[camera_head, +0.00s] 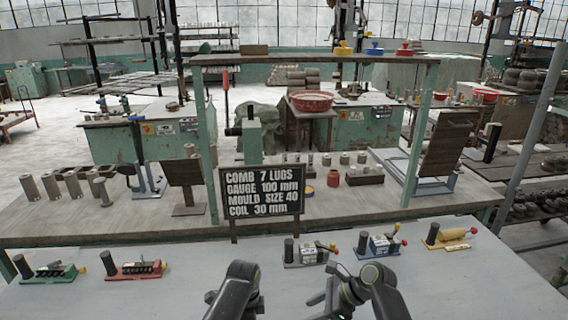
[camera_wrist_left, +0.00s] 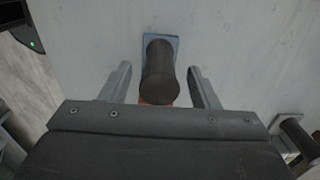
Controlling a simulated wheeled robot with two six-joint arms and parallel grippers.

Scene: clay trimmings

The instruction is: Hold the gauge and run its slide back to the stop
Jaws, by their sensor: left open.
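In the left wrist view my left gripper (camera_wrist_left: 160,85) is open, with one finger on each side of a dark upright post (camera_wrist_left: 160,70). The post stands on a blue base (camera_wrist_left: 176,43), and the fingers appear apart from it. A bit of orange shows beside the post; the rest of this gauge, slide included, is hidden by my gripper body. In the head view my left arm shows at the bottom centre, but its fingertips are hidden, and I cannot pick out this gauge there. My right arm shows beside it; its jaw state is unclear.
Several gauges stand on the bench: green (camera_head: 48,273), red (camera_head: 135,271), blue-grey (camera_head: 308,256), blue (camera_head: 378,248) and yellow (camera_head: 450,238). A sign (camera_head: 262,192) stands behind. Another dark post (camera_wrist_left: 297,136) shows at lower right in the wrist view. The bench between red and blue-grey gauges looks clear.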

